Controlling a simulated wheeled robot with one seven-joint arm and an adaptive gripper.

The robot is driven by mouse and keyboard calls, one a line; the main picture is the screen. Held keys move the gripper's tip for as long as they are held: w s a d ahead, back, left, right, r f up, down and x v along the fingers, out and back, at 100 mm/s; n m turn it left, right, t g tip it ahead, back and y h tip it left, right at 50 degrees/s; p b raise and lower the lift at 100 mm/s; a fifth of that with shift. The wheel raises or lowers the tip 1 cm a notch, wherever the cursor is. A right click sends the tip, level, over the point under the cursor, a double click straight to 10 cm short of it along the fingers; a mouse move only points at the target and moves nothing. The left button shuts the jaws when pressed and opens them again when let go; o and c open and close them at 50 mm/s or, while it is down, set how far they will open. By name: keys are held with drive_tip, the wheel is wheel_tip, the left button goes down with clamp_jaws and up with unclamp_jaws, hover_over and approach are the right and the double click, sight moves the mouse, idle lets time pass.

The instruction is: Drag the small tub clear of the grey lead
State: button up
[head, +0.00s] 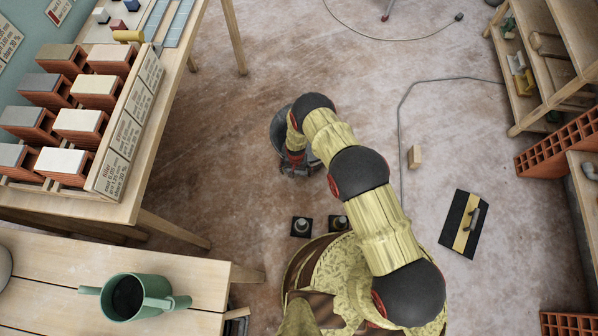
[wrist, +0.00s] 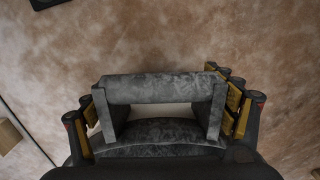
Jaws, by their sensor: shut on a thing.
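The small tub (head: 279,126) is dark grey and stands on the floor, partly hidden under my arm. My gripper (head: 298,167) is at its near edge. In the wrist view the tub's grey grip bar and curved rim (wrist: 160,130) lie between my two yellow-padded fingers, and my gripper (wrist: 165,110) is shut on it. The grey lead (head: 399,120) runs along the floor to the right of the tub in the head view, with bare floor between them. A thin line, probably the lead (wrist: 28,140), shows at the left of the wrist view.
A wooden block (head: 414,157) lies just right of the lead. A black and yellow board (head: 463,224) lies farther right. Two small dark square-based pieces (head: 301,227) stand near my base. A bench (head: 190,235) is at left, shelves (head: 545,95) at right. Floor left of the tub is clear.

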drive_tip(key=shift+a, duration=0.25)
drive_tip(key=o, duration=1.6)
drive_tip(key=shift+c, duration=0.2)
drive_tip(key=shift+o, duration=1.2)
drive_tip(key=shift+s+d, duration=0.1)
wheel_tip(320, 180, up, 12)
